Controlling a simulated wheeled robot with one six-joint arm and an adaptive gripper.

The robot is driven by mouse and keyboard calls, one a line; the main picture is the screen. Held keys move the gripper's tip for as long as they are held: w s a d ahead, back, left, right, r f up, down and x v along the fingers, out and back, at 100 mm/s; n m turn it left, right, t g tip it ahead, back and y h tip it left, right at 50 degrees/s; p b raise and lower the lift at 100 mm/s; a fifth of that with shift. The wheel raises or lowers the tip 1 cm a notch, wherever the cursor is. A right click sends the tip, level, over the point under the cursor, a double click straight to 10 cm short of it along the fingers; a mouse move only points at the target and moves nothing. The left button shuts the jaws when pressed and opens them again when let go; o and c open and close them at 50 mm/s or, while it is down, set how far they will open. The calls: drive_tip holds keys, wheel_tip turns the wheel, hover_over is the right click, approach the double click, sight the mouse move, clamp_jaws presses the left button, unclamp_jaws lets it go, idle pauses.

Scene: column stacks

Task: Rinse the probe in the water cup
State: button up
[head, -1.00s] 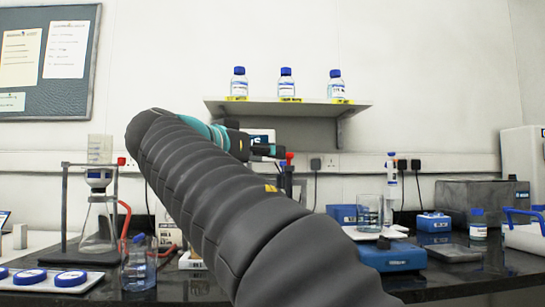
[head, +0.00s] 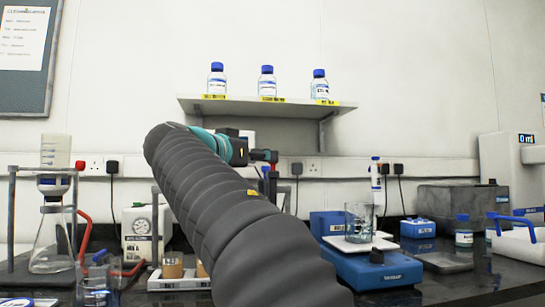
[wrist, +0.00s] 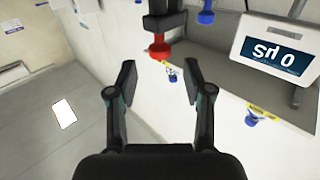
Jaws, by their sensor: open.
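My gripper (wrist: 156,82) is open and empty in the wrist view. In the head view my gripper (head: 263,155) shows small at the arm's far end, in front of the back wall. A black and red upright part (wrist: 160,47), possibly the probe's head, is just beyond the fingertips and apart from them. A red and dark part (head: 273,171) also shows below my gripper in the head view. A glass beaker (head: 96,287) stands at the lower left, and another glass beaker (head: 359,218) stands on the blue stirrer. I cannot tell which is the water cup.
A meter display (wrist: 274,55) is at the right in the wrist view. A shelf (head: 265,109) with several bottles is above. A flask stand (head: 13,215) is at left. The blue stirrer (head: 380,270) and grey box (head: 460,207) are at right.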

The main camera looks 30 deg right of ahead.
drive_tip(key=shift+p+x, duration=0.4)
drive_tip(key=shift+x, duration=2.35)
clamp_jaws()
